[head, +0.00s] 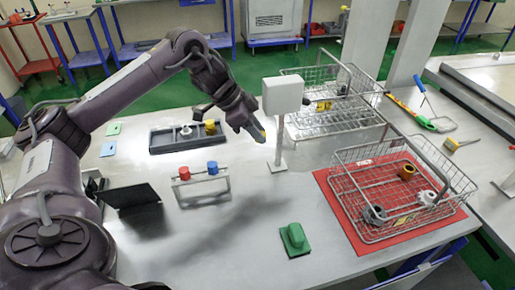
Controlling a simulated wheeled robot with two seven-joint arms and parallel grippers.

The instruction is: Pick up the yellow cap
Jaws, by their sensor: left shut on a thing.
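My left gripper (258,133) comes in from the left and hangs above the table, just left of the white box on a post (282,96). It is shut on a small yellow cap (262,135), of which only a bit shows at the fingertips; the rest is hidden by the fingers. Another yellow piece (210,127) stands in the dark tray (162,149). My right gripper is not in view.
A small stand (203,193) carries a red and a blue cap. A wire basket (345,174) with several rings stands on a red mat (352,240) at right; another wire basket (300,133) is behind. A green block (294,240) lies in front.

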